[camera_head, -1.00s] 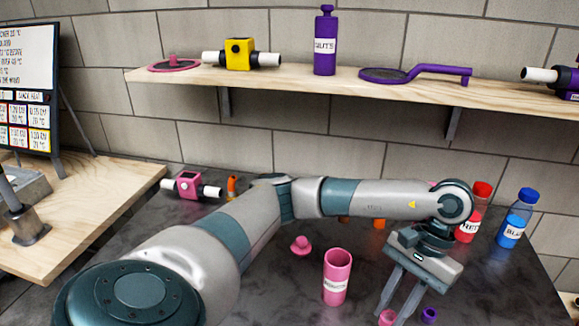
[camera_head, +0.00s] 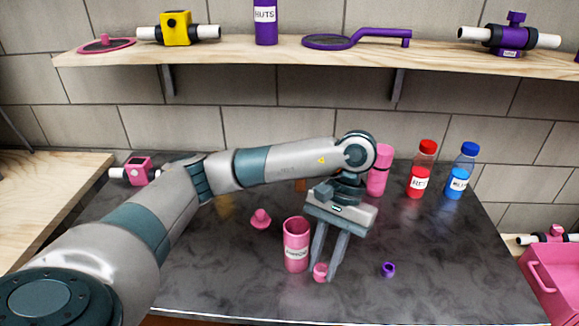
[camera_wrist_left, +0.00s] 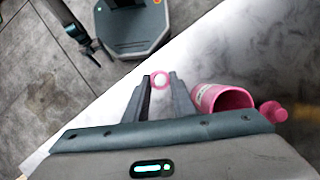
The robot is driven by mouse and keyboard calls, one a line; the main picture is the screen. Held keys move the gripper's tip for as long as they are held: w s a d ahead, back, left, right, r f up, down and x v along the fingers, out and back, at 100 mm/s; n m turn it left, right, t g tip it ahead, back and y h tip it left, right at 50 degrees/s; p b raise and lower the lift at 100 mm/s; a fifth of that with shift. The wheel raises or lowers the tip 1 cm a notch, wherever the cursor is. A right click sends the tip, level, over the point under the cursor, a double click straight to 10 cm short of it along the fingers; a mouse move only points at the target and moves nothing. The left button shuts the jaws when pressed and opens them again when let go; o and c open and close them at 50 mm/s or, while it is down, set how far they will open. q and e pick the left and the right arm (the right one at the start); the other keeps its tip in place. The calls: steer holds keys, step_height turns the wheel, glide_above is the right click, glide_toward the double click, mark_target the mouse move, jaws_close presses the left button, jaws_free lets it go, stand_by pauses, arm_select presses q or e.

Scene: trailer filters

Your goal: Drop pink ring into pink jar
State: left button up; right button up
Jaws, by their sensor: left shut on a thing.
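The pink ring (camera_head: 320,271) is between the fingertips of my left gripper (camera_head: 322,272), which is shut on it. The ring also shows at the fingertips in the left wrist view (camera_wrist_left: 160,81). The open-topped pink jar (camera_head: 296,246) stands upright on the dark counter, just left of the ring and fingers in the head view. In the left wrist view the jar (camera_wrist_left: 205,99) lies right of the fingers, its mouth visible. Part of what may be my right gripper (camera_wrist_left: 88,45) shows small at the upper left of the wrist view; its jaws are unclear.
A pink lid (camera_head: 261,219) lies behind the jar. A purple ring (camera_head: 388,269) lies to the right. Pink (camera_head: 380,172), red (camera_head: 421,172) and blue (camera_head: 461,172) bottles stand behind. A pink crate (camera_head: 555,280) is at the right. A wooden shelf (camera_head: 350,58) runs above.

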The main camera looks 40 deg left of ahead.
arm_select(q)
steer(key=w+a+r+n+t+h+p, duration=0.1)
steer(key=a+r+n+p, duration=0.4)
steer(key=n, duration=0.7)
steer(key=w+a+r+n+t+h+p, duration=0.2)
steer(key=a+r+n+t+p, duration=0.4)
steer(key=r+n+p, duration=0.3)
steer(key=w+r+n, duration=0.1)
steer(key=r+n, duration=0.1)
steer(key=n, duration=0.1)
steer(key=shift+w+a+h+p, duration=0.2)
steer(key=shift+a+h+p, duration=0.1)
steer(key=shift+p, duration=0.1)
arm_select(e)
steer(key=s+d+r+g, duration=0.1)
steer(key=s+d+g, duration=0.1)
steer(key=s, duration=0.5)
steer(key=s+d+r+g+h, duration=0.1)
steer(key=s+d+g, duration=0.1)
steer(key=s, duration=0.6)
steer(key=s+d+r+g, duration=0.1)
steer(key=s+d+g, duration=0.1)
steer(key=s+d, duration=0.2)
steer(key=s, duration=0.3)
steer(key=shift+s+d+r+h, duration=0.25)
steer(key=shift+s+d+h, duration=0.05)
steer(key=shift+h, duration=0.1)
arm_select(q)
steer(key=shift+f, duration=0.1)
